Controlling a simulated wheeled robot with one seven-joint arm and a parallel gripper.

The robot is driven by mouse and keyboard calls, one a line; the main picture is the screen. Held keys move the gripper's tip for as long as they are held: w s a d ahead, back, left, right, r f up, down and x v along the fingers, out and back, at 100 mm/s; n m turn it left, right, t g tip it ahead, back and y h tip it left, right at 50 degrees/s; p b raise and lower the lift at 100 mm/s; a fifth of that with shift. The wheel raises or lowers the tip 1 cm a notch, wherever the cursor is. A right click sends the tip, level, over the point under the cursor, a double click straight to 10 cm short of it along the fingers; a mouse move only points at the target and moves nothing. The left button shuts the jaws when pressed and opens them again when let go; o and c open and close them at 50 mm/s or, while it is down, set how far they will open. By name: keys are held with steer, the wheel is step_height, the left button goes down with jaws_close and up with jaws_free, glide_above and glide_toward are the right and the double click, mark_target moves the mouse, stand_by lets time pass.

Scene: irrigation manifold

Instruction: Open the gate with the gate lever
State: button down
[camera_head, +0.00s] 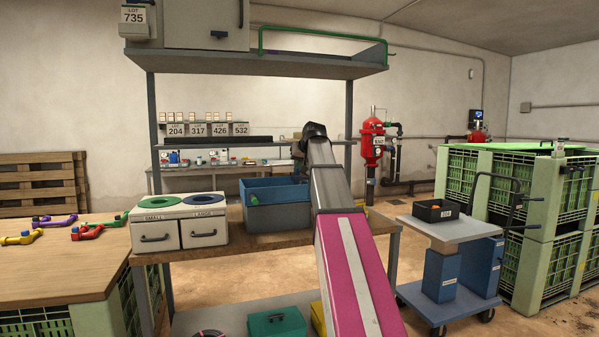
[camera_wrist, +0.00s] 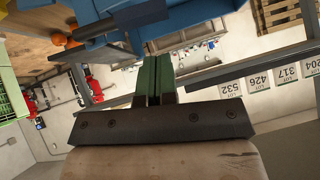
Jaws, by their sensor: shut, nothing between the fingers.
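My gripper (camera_wrist: 157,62) shows in the wrist view as two dark green fingers pressed together, with nothing between them. Its fingertips lie close to a blue part (camera_wrist: 150,25) at the top of that view; I cannot tell whether they touch. In the head view my arm reaches forward past the right side of a blue bin (camera_head: 287,187), and the fingers are hidden. A small green piece (camera_head: 253,200) shows at the bin's left front. I cannot tell whether it is the gate lever, and no gate is clearly identifiable.
A two-drawer box (camera_head: 180,210) marked SMALL and LARGE stands left of the bin on the wooden bench (camera_head: 240,241). An overhead shelf (camera_head: 230,65) spans above. A cart (camera_head: 455,229) and green crates (camera_head: 530,190) stand at right. Coloured pipe pieces (camera_head: 85,232) lie on the left table.

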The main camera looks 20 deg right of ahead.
steer(key=v, duration=1)
steer(key=shift+a+r, duration=0.3)
steer(key=shift+r, duration=0.15)
steer(key=shift+f, duration=0.1)
steer(key=s+a+f+g, duration=0.2)
steer(key=f, duration=1.1)
steer(key=s+a+f+g, duration=0.1)
steer(key=s+a+f, duration=0.15)
steer(key=f, duration=1.05)
steer(key=s+a+f+g, duration=0.1)
steer(key=a+f+g, duration=0.15)
steer(key=f, duration=1.05)
steer(key=s+a+f+g+h, duration=0.1)
steer(key=s+a+f, duration=0.2)
steer(key=s+f, duration=0.7)
steer(key=s+a+f+g+h, duration=0.1)
steer(key=s+a+f+g, duration=0.1)
steer(key=s+f, duration=0.9)
step_height(320, 180, down, 7)
steer(key=shift+a+r, duration=0.2)
steer(key=shift+a, duration=0.3)
